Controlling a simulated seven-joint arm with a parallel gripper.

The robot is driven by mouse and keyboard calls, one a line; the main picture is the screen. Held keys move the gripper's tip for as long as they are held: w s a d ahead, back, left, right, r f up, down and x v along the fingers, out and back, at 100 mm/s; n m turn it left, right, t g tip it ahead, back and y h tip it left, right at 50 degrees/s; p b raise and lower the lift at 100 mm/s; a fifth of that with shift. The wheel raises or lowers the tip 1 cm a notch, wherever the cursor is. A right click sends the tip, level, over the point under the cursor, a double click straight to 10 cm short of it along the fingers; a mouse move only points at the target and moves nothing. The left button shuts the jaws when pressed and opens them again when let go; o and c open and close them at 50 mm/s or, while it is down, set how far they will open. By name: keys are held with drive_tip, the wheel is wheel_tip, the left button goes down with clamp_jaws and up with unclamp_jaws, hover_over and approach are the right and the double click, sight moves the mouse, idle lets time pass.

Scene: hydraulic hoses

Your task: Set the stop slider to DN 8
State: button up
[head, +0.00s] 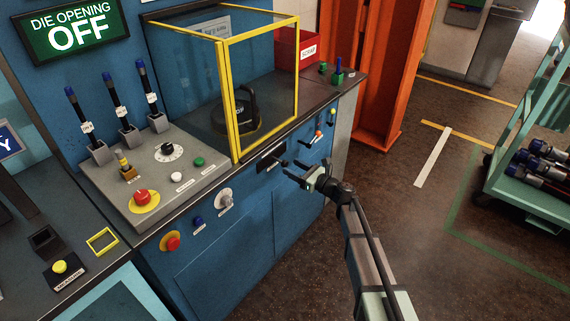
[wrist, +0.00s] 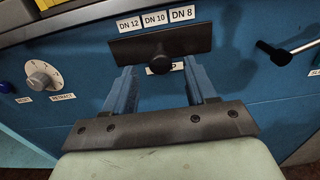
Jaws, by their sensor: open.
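The stop slider is a dark plate (wrist: 185,41) with a round black knob (wrist: 159,64) on the blue front panel. In the wrist view the labels DN 12 (wrist: 130,24), DN 10 (wrist: 155,18) and DN 8 (wrist: 181,14) stand above the plate, left to right. The knob sits about under DN 10. My gripper (wrist: 158,82) is open, with one blue finger on each side below the knob; I cannot tell whether they touch it. In the head view my gripper (head: 297,172) is in front of the panel by the slider plate (head: 270,157).
A selector knob (wrist: 42,78) is left of the slider and a black lever (wrist: 277,52) is right. Above the slider stands a yellow-framed clear guard (head: 233,100). A red stop button (head: 142,196) is on the sloped console.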

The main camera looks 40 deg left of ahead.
sight(287, 164)
drive_tip(key=shift+a, duration=2.35)
clamp_jaws()
